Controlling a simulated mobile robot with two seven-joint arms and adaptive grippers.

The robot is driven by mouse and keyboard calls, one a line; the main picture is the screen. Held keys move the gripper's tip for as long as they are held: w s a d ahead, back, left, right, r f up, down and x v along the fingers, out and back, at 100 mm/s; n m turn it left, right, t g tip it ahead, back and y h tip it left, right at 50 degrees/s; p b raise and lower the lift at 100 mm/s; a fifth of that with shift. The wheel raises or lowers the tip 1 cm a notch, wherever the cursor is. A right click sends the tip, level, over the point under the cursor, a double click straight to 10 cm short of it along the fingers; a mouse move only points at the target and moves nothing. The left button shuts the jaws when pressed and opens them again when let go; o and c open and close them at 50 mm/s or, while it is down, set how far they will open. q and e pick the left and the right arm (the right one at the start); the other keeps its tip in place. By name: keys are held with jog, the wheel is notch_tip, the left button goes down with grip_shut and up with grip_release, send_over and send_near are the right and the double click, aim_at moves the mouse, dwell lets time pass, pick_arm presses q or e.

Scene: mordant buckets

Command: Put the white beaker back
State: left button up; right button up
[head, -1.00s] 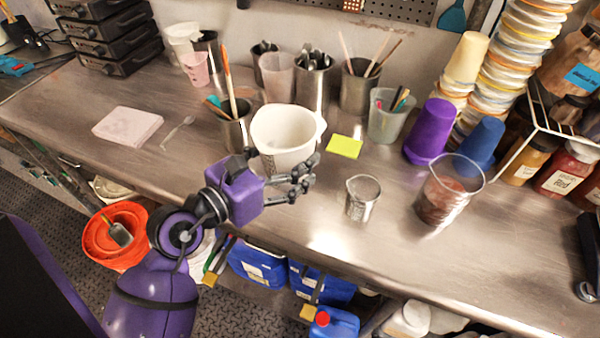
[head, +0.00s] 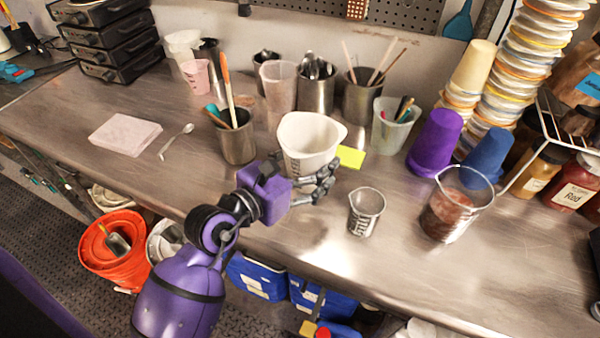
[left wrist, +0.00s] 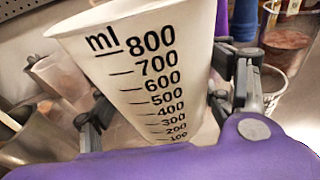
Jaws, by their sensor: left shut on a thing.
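The white beaker (head: 308,138) is upright above the front middle of the steel bench, with its pouring lip to the right. My left gripper (head: 322,184) is shut on it, its fingers on the beaker's lower right side. In the left wrist view the white beaker (left wrist: 150,75) fills the middle, its black ml scale facing the camera, between the fingers of my left gripper (left wrist: 165,105). Its base is hidden, so I cannot tell whether it touches the bench. My right gripper is not in view.
A steel pot of tools (head: 237,145) stands left. The bench front (head: 300,235) has bare room.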

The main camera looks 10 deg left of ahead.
pick_arm(q)
jog(key=w+f, duration=0.1)
jog(key=w+a+f, duration=0.1)
jog(key=f, duration=0.1)
jog(key=w+a+f+b, duration=0.1)
jog(key=f, duration=0.1)
jog(key=shift+w+a, duration=0.1)
jog(key=shift+w, duration=0.2)
jog(key=shift+w+f, duration=0.15)
jog(key=f, duration=0.2)
jog(key=f+b, duration=0.1)
jog(key=shift+w+a+f, duration=0.15)
jog(key=shift+w+a, duration=0.1)
jog(key=shift+w, duration=0.1)
jog(key=shift+f, duration=0.3)
jog(key=shift+r, duration=0.1)
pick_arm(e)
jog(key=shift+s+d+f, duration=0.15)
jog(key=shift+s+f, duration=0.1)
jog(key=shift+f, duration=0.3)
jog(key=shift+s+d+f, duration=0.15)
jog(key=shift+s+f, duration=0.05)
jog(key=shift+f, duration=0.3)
pick_arm(q)
jog(key=shift+f, duration=0.25)
jog(key=o, duration=1.7)
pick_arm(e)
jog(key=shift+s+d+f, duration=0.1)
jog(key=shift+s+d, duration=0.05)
